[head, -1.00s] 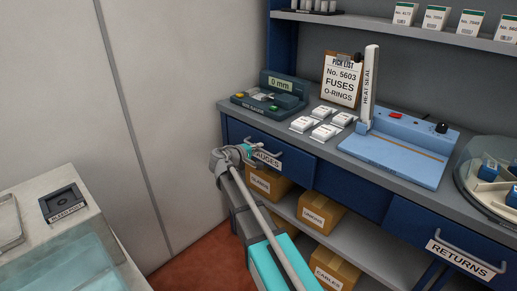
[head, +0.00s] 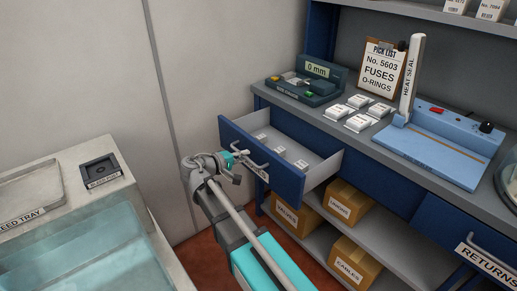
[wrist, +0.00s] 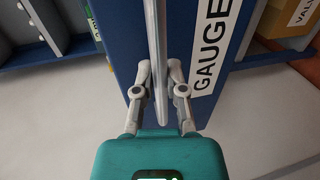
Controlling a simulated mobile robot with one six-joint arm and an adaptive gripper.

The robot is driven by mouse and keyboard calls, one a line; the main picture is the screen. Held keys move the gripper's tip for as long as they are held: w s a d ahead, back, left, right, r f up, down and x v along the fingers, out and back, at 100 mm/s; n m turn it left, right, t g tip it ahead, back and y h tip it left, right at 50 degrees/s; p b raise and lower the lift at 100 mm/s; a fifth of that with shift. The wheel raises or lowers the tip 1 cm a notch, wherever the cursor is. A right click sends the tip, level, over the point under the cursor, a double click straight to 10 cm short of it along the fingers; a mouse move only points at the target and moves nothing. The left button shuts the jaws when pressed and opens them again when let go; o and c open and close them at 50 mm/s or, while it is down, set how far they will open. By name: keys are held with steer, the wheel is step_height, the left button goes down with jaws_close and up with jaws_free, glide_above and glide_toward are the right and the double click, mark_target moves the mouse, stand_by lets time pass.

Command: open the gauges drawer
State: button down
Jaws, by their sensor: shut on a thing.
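The gauges drawer (head: 252,165) is a blue drawer pulled well out of the bench, with several small white items lying in its grey inside. Its front carries a white GAUGES label (wrist: 209,62) and a grey bar handle (wrist: 159,60). My gripper (head: 240,162) is at the handle in the head view and hides part of the label. In the wrist view my gripper (wrist: 158,78) has its two fingers on either side of the bar, shut on it.
The bench top holds a gauge device (head: 306,83), several white boxes (head: 360,112) and a blue heat sealer (head: 432,147). Cardboard boxes (head: 296,211) stand on the shelf below. A pale unit with a feed tray (head: 30,195) stands at left. A wall is behind the drawer.

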steer(key=f+v, duration=0.1)
steer(key=v, duration=0.5)
steer(key=shift+f, duration=0.15)
steer(key=shift+s+a, duration=0.1)
steer(key=shift+a, duration=0.05)
steer(key=c, duration=0.7)
jaws_free()
steer(key=shift+a, duration=0.1)
